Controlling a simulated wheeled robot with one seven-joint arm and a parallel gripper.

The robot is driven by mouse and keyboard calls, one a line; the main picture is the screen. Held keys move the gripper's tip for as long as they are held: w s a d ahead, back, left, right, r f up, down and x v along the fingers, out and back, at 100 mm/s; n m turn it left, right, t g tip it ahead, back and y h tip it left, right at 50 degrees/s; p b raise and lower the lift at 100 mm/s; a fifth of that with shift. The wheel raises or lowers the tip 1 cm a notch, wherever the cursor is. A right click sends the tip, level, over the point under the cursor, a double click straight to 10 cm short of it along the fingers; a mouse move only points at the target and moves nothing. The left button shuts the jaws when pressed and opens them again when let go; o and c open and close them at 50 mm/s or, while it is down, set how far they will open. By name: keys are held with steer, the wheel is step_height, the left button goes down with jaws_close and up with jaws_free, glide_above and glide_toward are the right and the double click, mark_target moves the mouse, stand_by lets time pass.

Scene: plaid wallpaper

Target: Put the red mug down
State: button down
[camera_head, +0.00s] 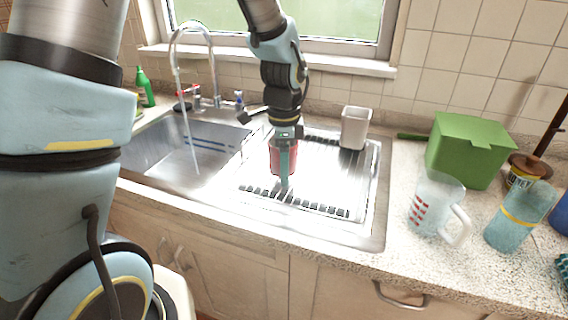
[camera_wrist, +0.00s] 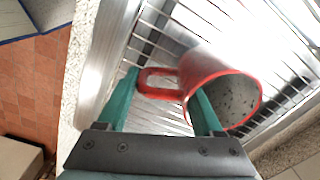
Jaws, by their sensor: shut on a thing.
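The red mug (camera_head: 275,159) is at the dish rack on the sink's draining board, partly hidden behind my gripper (camera_head: 285,178). In the wrist view the red mug (camera_wrist: 196,66) shows its open rim and speckled grey inside, and its handle lies between the fingers. My gripper (camera_wrist: 168,100) has its green fingers on both sides of the handle and mug wall, shut on the mug. The wire dish rack (camera_head: 318,209) is under the mug. I cannot tell whether the mug touches the rack.
A beige cup (camera_head: 355,128) stands at the back of the draining board. The sink basin (camera_head: 185,155) with running tap is left. A green box (camera_head: 470,150), a measuring jug (camera_head: 434,203) and a blue-green container (camera_head: 517,217) stand on the right counter.

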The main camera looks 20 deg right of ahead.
steer(key=shift+f, duration=0.2)
steer(key=shift+c, duration=0.2)
jaws_free()
steer(key=shift+r, duration=0.15)
step_height(320, 180, up, 12)
steer(key=shift+s+r+b, duration=0.1)
steer(key=shift+s+b, duration=0.05)
steer(key=shift+b, duration=0.85)
steer(key=a+f+n, duration=0.2)
steer(key=a+n, duration=0.5)
steer(key=a, duration=0.2)
steer(key=a+f+n+t, duration=0.1)
steer(key=a+f+n, duration=0.2)
steer(key=a+n, duration=0.4)
steer(key=w+a+f+n, duration=0.1)
steer(key=a+f+n, duration=0.2)
steer(key=a+n, duration=0.4)
steer(key=a, duration=0.5)
steer(key=shift+a+f, duration=0.25)
steer(key=shift+a, duration=0.05)
